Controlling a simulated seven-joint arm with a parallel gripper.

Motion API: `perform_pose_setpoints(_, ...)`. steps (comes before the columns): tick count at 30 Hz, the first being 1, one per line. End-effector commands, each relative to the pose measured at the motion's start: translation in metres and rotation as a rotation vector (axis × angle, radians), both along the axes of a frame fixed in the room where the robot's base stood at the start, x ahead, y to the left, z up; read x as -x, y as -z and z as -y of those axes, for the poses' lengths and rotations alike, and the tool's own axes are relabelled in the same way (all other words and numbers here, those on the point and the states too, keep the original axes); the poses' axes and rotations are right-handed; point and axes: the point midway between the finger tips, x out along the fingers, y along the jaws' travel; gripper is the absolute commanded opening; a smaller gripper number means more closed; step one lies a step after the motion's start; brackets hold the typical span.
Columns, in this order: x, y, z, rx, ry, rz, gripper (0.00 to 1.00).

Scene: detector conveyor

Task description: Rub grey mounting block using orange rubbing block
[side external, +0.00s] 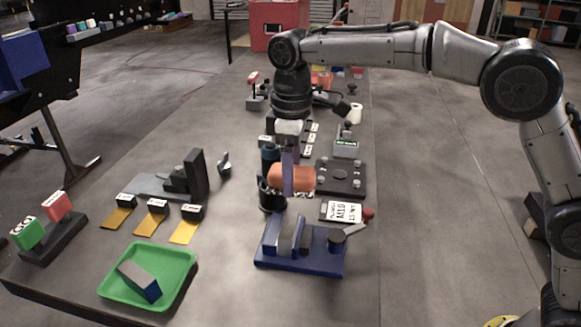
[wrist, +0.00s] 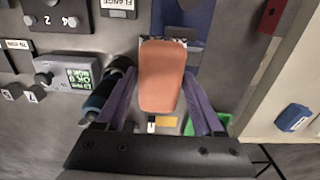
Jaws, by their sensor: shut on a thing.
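The orange rubbing block (side external: 276,177) is held in the air by my gripper (side external: 289,186), whose purple fingers close on its two sides. In the wrist view the orange block (wrist: 162,80) lies between the fingers of my gripper (wrist: 161,88). A grey block (side external: 285,240) stands in the blue vise-like fixture (side external: 325,262), in front of and below the orange block, apart from it. A dark grey stepped block (side external: 190,178) stands on a flat plate to the left. I cannot tell for sure which one is the mounting block.
A green tray (side external: 180,291) holds a blue and grey block (side external: 139,281). Yellow-footed tags (side external: 155,218), a dark cup (side external: 271,195), a dark plate with pegs (side external: 342,178) and a label card (side external: 341,211) surround the gripper. The front right of the table is clear.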

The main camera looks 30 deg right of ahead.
Motion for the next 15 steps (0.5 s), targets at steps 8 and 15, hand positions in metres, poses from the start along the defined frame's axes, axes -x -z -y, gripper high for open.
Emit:
perform_pose_setpoints(8,0.001,0.025,0.0,0.0,0.0,0.0,0.25)
perform_pose_setpoints(15,0.001,0.047,0.0,0.001,-0.001,-0.001,0.25)
